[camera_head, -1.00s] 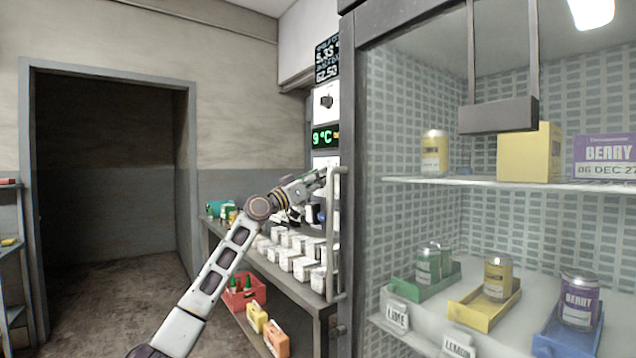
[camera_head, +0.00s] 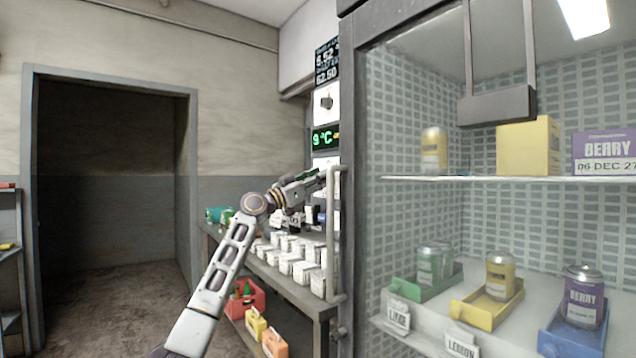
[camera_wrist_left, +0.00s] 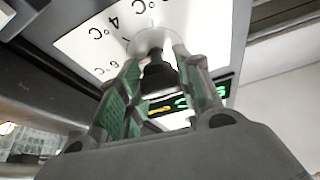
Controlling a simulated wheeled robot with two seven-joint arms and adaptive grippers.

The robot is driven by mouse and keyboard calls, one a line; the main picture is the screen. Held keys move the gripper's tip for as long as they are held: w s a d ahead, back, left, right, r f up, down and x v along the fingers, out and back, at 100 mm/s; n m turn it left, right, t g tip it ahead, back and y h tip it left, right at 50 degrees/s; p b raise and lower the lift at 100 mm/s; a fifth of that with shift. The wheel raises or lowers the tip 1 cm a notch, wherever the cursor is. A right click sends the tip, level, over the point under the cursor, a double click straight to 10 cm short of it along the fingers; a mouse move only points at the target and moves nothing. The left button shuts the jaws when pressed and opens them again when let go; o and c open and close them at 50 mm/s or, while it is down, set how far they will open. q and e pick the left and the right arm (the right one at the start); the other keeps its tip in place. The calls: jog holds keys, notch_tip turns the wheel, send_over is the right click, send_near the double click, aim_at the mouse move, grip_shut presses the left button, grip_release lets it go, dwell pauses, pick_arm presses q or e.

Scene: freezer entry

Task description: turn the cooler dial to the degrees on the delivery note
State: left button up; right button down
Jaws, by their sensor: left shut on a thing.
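My left gripper (camera_head: 318,178) reaches to the control panel beside the cooler (camera_head: 346,100) in the head view. In the left wrist view its green-padded fingers (camera_wrist_left: 158,92) are shut around the black dial knob (camera_wrist_left: 157,76). The knob stands on a white plate (camera_wrist_left: 88,46) with degree marks; 4 °C and 6 °C can be read there. The knob is hidden in the head view. I cannot make out a delivery note. My right gripper is not in view.
A shelf bench (camera_head: 312,305) with several white tubs (camera_head: 290,262) runs below the arm. The cooler's upright handle (camera_head: 335,235) stands close to my left gripper. Cans in coloured trays (camera_head: 488,305) are behind the glass. A dark doorway (camera_head: 105,170) is at the left.

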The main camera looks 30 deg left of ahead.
pick_arm(q)
jog(key=shift+f+m, duration=0.15)
jog(key=shift+m, duration=0.25)
jog(key=o, duration=1)
jog(key=shift+o, duration=0.2)
jog(key=shift+s, duration=0.1)
jog(key=v, duration=1.1)
jog(key=shift+s+a, duration=0.25)
jog(key=shift+a, duration=0.05)
jog(key=shift+f, duration=0.1)
dwell(0.7)
